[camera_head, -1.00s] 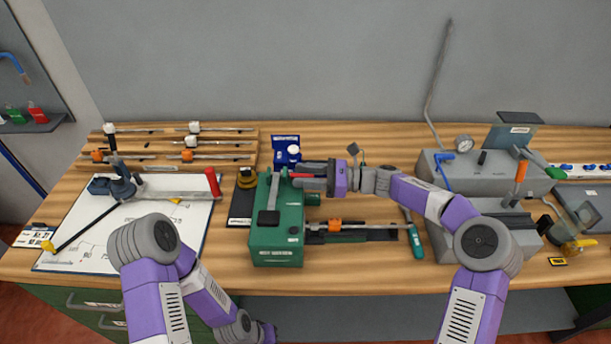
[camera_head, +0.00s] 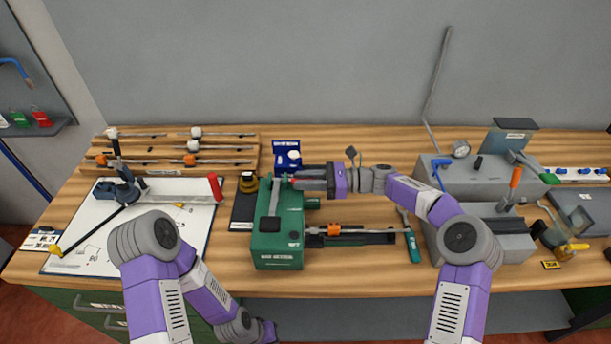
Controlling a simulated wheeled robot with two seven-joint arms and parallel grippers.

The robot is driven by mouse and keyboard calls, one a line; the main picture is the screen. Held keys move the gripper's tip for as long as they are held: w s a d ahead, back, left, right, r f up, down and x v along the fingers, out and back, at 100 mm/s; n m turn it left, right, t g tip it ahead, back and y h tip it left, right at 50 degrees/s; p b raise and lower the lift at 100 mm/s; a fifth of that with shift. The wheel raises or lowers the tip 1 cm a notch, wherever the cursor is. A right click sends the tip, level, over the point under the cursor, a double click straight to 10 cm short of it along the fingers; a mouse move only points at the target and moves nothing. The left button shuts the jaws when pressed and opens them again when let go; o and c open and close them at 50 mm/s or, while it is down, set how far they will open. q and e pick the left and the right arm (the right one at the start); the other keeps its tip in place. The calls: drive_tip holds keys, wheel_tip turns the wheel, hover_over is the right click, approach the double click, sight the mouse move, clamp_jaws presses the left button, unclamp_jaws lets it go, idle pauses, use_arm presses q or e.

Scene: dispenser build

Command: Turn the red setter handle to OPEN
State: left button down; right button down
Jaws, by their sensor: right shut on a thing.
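The green machine (camera_head: 277,248) stands upright on the middle of the bench. The red setter handle is at its top right; only a small red bit (camera_head: 292,181) shows, and my gripper hides the rest. My right gripper (camera_head: 303,176) reaches in from the right and is shut on the handle. I cannot read any OPEN mark at this size. My left arm is folded low at the front, and its gripper fingers are out of view.
A blue box (camera_head: 287,150) stands behind the machine. A rod with an orange collar (camera_head: 334,230) lies to its right, beside a green-handled tool (camera_head: 413,245). A drawing board (camera_head: 90,235) is at left, grey equipment (camera_head: 487,238) at right. The front bench edge is clear.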

drive_tip(key=c, duration=1.1)
unclamp_jaws()
drive_tip(key=d, duration=0.7)
drive_tip(key=shift+d+p, duration=0.3)
drive_tip(key=shift+p, duration=0.1)
